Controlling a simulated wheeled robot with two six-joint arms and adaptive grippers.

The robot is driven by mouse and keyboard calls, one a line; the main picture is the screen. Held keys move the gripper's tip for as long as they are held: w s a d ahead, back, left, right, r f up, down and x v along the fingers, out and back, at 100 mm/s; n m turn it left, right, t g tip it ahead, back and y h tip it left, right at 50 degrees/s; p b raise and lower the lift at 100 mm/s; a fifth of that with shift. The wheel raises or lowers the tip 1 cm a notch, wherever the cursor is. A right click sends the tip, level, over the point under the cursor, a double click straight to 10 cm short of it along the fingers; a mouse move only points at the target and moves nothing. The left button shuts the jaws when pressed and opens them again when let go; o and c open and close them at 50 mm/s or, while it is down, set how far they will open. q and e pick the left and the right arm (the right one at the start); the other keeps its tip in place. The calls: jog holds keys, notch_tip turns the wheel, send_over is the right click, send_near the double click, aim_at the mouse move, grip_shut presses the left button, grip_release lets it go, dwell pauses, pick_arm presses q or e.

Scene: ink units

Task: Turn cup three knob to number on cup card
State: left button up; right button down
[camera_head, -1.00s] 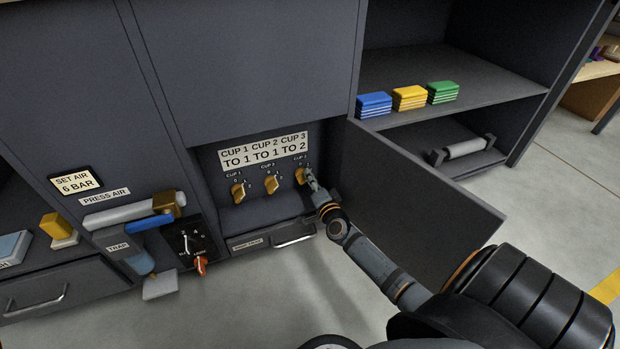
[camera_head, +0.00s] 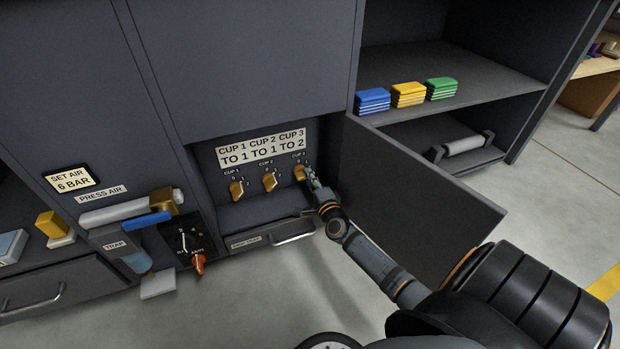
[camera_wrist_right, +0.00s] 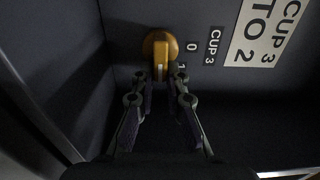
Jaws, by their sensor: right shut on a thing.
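The cup 3 knob (camera_head: 299,173) is yellow and sits at the right end of the row of three knobs in the open recess. In the right wrist view the cup 3 knob (camera_wrist_right: 160,48) has its grip bar between my fingers, with the marks 0 and 1 beside it. The cup card (camera_head: 263,149) above the knobs reads CUP 1 TO 1, CUP 2 TO 1, CUP 3 TO 2. My right gripper (camera_head: 310,179) is shut on the cup 3 knob; its fingers (camera_wrist_right: 160,80) also show in the wrist view. My left gripper is not in view.
The cup 1 knob (camera_head: 236,189) and cup 2 knob (camera_head: 269,181) stand to the left. An open door (camera_head: 420,190) is right of my arm. A drawer handle (camera_head: 293,239) is below. An orange-red knob (camera_head: 198,264) is on the left panel.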

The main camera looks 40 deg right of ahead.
jog(key=shift+f, duration=0.1)
jog(key=c, duration=1.4)
grip_release()
jog(key=shift+o, duration=0.2)
jog(key=v, duration=1.2)
